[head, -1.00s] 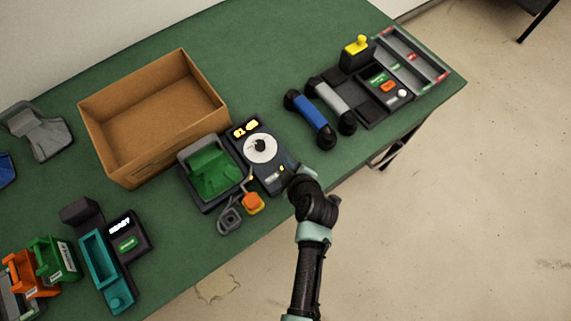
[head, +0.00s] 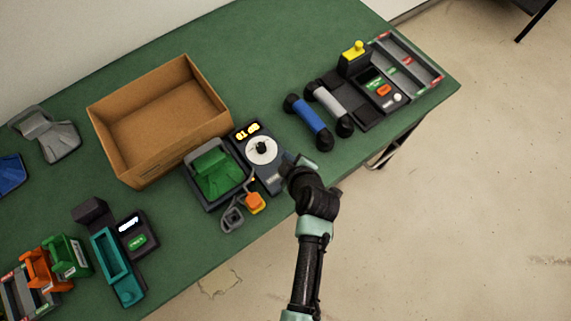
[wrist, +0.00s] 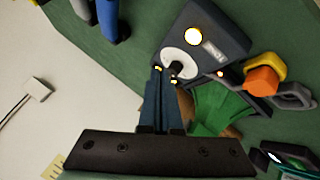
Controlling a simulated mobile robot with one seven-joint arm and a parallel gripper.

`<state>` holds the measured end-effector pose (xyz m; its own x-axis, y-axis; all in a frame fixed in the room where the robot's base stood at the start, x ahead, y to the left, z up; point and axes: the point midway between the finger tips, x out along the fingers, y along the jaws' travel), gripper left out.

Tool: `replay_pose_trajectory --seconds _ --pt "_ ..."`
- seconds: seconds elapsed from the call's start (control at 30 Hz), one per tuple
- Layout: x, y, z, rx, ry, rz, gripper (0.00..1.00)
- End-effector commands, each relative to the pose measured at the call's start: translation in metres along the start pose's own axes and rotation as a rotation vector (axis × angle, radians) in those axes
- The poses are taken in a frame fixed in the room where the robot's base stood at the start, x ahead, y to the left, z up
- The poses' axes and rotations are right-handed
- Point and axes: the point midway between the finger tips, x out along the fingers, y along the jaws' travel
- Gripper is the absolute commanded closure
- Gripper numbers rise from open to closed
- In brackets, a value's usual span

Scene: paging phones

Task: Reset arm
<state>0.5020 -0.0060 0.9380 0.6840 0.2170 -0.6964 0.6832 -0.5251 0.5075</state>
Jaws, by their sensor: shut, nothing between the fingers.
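My gripper (wrist: 160,85) shows in the wrist view with its two fingers together, shut and empty. Beyond the fingertips is a dark device with a white round dial (wrist: 181,62). In the head view my arm reaches up from the bottom to the table's front edge. The wrist hides most of the gripper there. The dial device (head: 261,150) lies just left of the wrist. I cannot tell from these views whether the fingertips touch the device.
An open cardboard box (head: 160,120) stands at the back. A green-lined tray (head: 216,172) and an orange piece (head: 256,202) lie beside the dial device. Blue (head: 309,122) and grey handsets (head: 329,109) lie to the right. A teal tray (head: 118,265) lies front left. Free floor is at right.

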Motion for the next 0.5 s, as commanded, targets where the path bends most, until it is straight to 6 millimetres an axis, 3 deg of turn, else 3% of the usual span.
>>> replay_pose_trajectory --seconds 0.5 --pt "0.0002 0.0027 -0.0012 0.002 0.002 0.006 1.00"
